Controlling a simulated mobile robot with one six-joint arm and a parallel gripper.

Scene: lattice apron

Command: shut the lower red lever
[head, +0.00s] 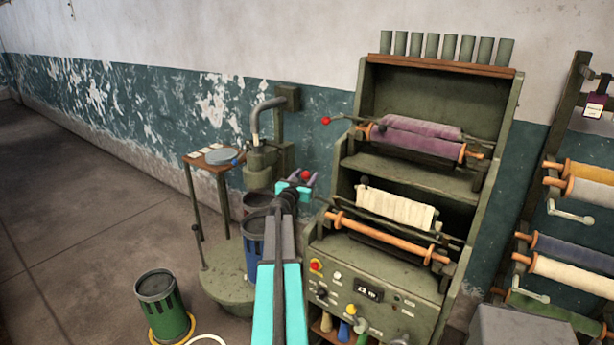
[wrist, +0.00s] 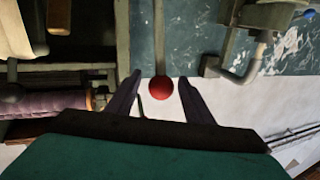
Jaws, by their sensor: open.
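The lower red lever's ball knob (head: 305,175) shows between the fingers of my gripper (head: 303,184), left of the green machine's middle opening. In the wrist view the red ball (wrist: 161,88) lies between the two dark fingertips (wrist: 160,82), with a visible gap on each side, and a grey rod runs from it toward the picture's top. My gripper is open and does not appear to touch the ball. A second, upper red knob (head: 326,121) sits on a rod by the purple roll. The lower lever's pivot is hidden in the head view.
The green machine (head: 375,270) holds a purple roll (head: 420,142) and a cream roll (head: 395,207). A pipe stand (head: 262,125) and small table (head: 212,158) stand to the left. A green bin (head: 160,300) is on the floor; the far left floor is clear.

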